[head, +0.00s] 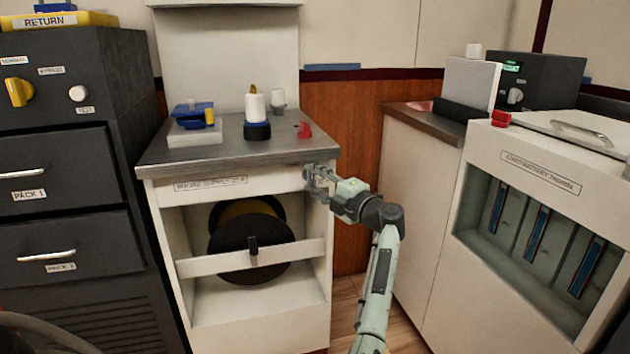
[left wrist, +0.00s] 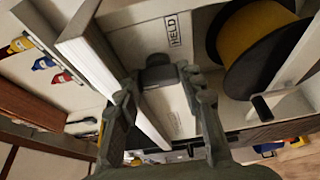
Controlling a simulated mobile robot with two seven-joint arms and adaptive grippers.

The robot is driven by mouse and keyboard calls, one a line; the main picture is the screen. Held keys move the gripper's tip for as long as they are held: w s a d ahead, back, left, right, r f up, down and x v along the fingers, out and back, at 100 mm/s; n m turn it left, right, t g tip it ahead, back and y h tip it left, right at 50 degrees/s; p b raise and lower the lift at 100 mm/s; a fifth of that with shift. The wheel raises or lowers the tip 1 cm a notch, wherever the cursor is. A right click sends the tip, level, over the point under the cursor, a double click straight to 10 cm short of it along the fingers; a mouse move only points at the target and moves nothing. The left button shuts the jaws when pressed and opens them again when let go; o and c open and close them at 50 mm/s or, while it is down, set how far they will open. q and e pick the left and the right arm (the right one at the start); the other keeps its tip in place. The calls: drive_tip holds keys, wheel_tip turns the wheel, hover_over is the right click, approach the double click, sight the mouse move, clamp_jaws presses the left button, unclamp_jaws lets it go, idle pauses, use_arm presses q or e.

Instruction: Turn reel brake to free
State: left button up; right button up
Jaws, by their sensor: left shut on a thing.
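The reel (head: 228,240), with black flanges and a yellow winding, sits in the open bay of the white cabinet (head: 160,225). It also shows at the upper right of the left wrist view (left wrist: 262,45). My left gripper (head: 312,178) is at the upper right front corner of this cabinet. In the left wrist view my left gripper (left wrist: 160,88) has its fingers around a dark grey knob (left wrist: 158,72), which I take to be the reel brake, and is shut on it. A label reading HELD (left wrist: 178,30) is beside the knob. The gripper hides the knob in the head view.
A white bar (head: 205,266) with a black peg (head: 253,246) crosses the reel bay. A grey drawer cabinet (head: 60,140) stands left, a white battery cabinet (head: 470,270) right. Small items, including a blue-and-white bottle (head: 256,110), stand on the countertop (head: 230,158). A floor gap separates the cabinets.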

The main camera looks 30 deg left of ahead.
use_arm(q)
drive_tip(key=shift+n, duration=0.3)
use_arm(e)
drive_tip(key=shift+f, duration=0.3)
drive_tip(key=shift+w+a, duration=0.1)
drive_tip(key=shift+a, duration=0.05)
drive_tip(key=shift+r, duration=0.1)
use_arm(q)
drive_tip(key=o, duration=1.2)
drive_tip(key=shift+c, duration=0.2)
drive_tip(key=shift+d, duration=0.15)
drive_tip(key=v, duration=0.7)
drive_tip(key=shift+s+d, duration=0.2)
drive_tip(key=shift+d, duration=0.15)
